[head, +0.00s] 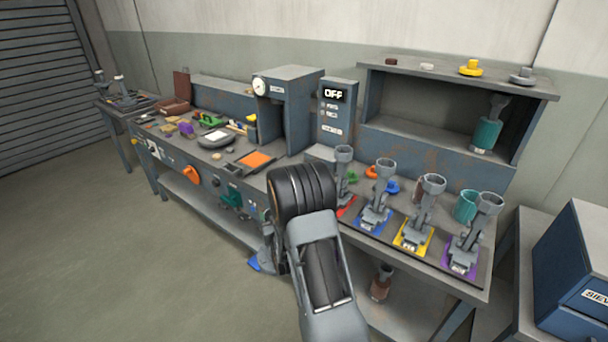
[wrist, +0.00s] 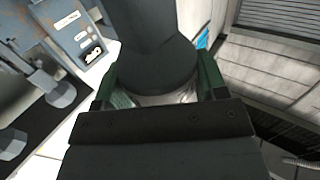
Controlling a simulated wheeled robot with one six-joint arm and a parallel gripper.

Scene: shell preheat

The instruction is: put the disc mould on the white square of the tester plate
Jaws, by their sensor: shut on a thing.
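My gripper (wrist: 158,92) is shut on a dark grey, round-ended thing (wrist: 160,50), which sits between its dark green fingers in the wrist view. I cannot tell from its visible part whether it is the disc mould. In the head view my arm's wrist hides the fingers and most of what they hold, in front of the bench edge. A white square (head: 216,136) lies on a dark rounded plate (head: 214,144) on the bench, left of the grey press frame. It looks bare. My gripper is to its right and nearer.
Several grey tube-topped tools (head: 428,205) stand on coloured squares along the right of the bench (head: 300,156). An orange square plate (head: 257,160) lies right of the white square. The grey press frame (head: 290,95) and OFF box (head: 336,112) stand behind. Open floor (head: 120,230) lies left.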

